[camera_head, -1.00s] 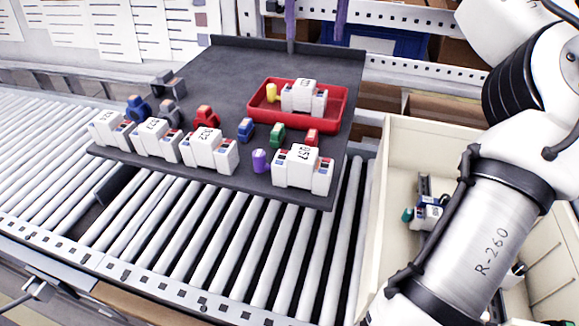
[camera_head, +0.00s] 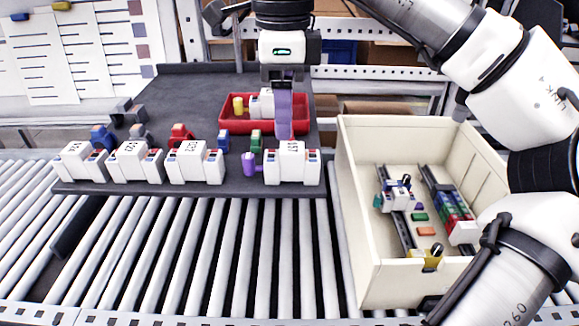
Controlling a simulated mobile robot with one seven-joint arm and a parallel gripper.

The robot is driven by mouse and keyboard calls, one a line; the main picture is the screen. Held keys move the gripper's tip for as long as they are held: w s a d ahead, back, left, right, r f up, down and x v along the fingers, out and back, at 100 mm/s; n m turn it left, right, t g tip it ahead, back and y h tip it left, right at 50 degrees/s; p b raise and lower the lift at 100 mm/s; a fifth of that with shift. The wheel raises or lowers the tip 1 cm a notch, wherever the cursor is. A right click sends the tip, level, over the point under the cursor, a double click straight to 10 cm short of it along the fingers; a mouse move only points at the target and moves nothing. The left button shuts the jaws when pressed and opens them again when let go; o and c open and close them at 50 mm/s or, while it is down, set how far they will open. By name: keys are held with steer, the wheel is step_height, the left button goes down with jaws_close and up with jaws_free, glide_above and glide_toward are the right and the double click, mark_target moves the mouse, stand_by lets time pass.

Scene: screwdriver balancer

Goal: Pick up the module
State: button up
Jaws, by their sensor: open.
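Several white modules stand on the dark grey board (camera_head: 195,85). In the front row are the far-left module (camera_head: 78,163), the second (camera_head: 134,163), the third (camera_head: 195,163) and the far-right module labelled 057 (camera_head: 292,165). Another white module (camera_head: 262,106) sits in the red tray (camera_head: 240,124), partly hidden by my gripper. My gripper (camera_head: 284,136) points down with purple fingers, open and seen side-on. Its fingertips are over the back top of module 057. I cannot tell whether they touch it.
Small coloured pieces, including a purple one (camera_head: 249,164) and a green one (camera_head: 256,140), stand close left of module 057. A cream bin (camera_head: 357,235) with rails and parts is at right. A roller conveyor (camera_head: 190,250) runs below the board.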

mark_target(286, 147)
step_height(286, 147, down, 4)
steer(key=shift+f, duration=0.1)
steer(key=shift+w+d+f+p, duration=0.1)
steer(key=shift+f+p, duration=0.25)
steer(key=shift+f, duration=0.95)
steer(key=shift+w+d+f+p, duration=0.1)
steer(key=shift+f+p, duration=0.2)
steer(key=shift+f, duration=1)
steer(key=c, duration=1.2)
